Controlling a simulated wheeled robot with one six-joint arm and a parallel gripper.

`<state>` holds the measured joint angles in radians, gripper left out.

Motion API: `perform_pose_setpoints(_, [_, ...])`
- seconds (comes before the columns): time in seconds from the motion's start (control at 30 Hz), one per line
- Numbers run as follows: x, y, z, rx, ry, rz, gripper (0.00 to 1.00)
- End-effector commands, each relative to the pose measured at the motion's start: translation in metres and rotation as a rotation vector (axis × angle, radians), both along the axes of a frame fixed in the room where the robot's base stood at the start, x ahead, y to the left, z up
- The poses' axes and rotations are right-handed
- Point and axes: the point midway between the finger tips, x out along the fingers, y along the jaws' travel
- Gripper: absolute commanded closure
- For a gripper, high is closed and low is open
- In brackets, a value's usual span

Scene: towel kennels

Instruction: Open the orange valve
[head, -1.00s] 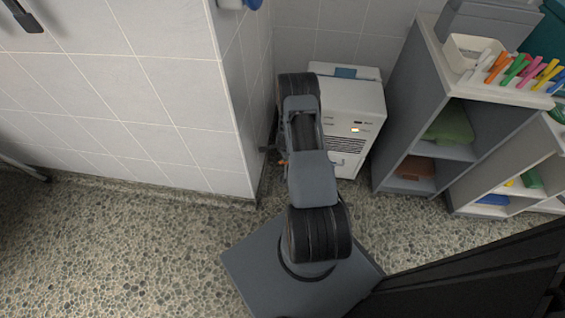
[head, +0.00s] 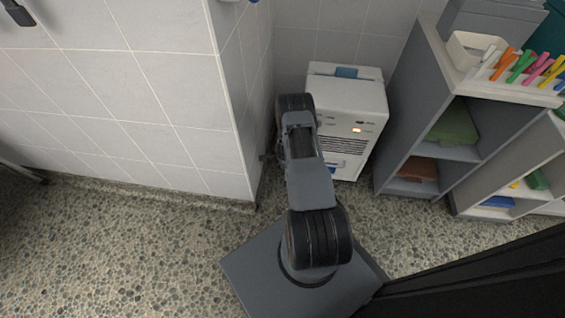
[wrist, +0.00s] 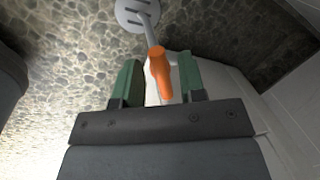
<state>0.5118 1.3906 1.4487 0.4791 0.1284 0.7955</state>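The orange valve handle (wrist: 159,76) shows in the wrist view as a rounded lever on a thin grey pipe. The pipe runs to a slotted round drain cover (wrist: 137,14) on the floor. My gripper (wrist: 160,66) is open, with one green finger on each side of the orange handle. The handle appears between the fingers, with a visible gap to each; I cannot tell how deep it sits between them. In the head view my arm hides both the gripper and the valve.
A white machine (head: 347,100) with a lit orange indicator stands against the tiled wall, behind my arm. A tiled wall corner (head: 236,120) is close on the left. Grey shelves (head: 404,120) stand to the right. Pebbled floor (head: 120,240) is clear at the lower left.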

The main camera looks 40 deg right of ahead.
Motion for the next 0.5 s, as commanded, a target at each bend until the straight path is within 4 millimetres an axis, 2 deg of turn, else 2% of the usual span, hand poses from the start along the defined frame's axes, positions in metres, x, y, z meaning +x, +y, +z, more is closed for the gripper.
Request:
perform_pose_setpoints(0.03, [0.0000, 0.0000, 0.0001, 0.000, 0.000, 0.000, 0.68])
perform_pose_setpoints(0.37, [0.0000, 0.0000, 0.0001, 0.000, 0.000, 0.000, 0.99])
perform_pose_setpoints(0.5, [0.0000, 0.0024, 0.0000, 0.000, 0.000, 0.001, 1.00])
